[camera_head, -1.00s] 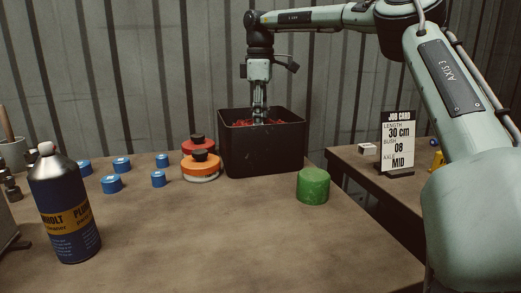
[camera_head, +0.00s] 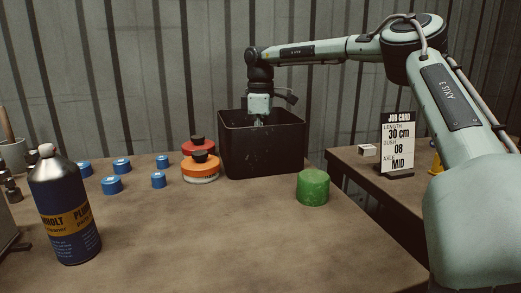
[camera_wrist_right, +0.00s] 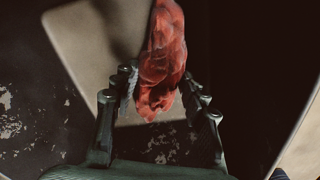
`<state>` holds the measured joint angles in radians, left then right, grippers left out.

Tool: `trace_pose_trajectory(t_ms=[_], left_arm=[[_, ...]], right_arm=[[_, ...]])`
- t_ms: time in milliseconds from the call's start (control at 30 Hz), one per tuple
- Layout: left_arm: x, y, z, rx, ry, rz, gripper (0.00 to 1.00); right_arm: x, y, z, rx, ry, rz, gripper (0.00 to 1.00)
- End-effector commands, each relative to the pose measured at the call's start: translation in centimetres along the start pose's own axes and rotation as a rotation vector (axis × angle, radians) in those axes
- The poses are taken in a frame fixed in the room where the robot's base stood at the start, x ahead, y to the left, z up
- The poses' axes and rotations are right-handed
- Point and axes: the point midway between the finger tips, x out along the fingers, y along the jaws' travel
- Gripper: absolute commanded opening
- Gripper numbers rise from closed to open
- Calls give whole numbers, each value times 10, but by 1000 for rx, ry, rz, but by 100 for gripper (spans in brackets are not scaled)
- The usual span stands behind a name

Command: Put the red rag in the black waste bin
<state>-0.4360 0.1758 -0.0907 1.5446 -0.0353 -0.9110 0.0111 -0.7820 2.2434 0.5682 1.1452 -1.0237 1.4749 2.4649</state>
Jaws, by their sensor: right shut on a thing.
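The black waste bin (camera_head: 262,155) stands at the back of the workbench, open at the top. My right gripper (camera_head: 259,117) reaches down into it from above, and its fingertips are hidden behind the bin's front wall. In the right wrist view the red rag (camera_wrist_right: 163,60) hangs between the fingers of the right gripper (camera_wrist_right: 163,105), which is shut on it. The rag is hidden in the head view. My left gripper is not in view.
Orange and red round containers (camera_head: 201,168) stand just left of the bin, and a green cylinder (camera_head: 313,187) stands at its front right. Blue caps (camera_head: 112,185) and a spray can (camera_head: 64,212) are at left. A job card (camera_head: 398,145) stands on the side table. The bench's middle is clear.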

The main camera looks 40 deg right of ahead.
Motion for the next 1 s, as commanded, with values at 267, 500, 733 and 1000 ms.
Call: trace_pose_trajectory(t_ms=[267, 500, 733, 1000], left_arm=[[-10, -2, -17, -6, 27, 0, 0], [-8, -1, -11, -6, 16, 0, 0], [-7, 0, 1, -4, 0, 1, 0], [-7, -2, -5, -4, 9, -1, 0]], right_arm=[[1, 0, 0, 0, 0, 0, 53], [1, 0, 0, 0, 0, 0, 64], [-1, 0, 0, 0, 0, 0, 64], [-49, 1, -1, 1, 0, 6, 64]])
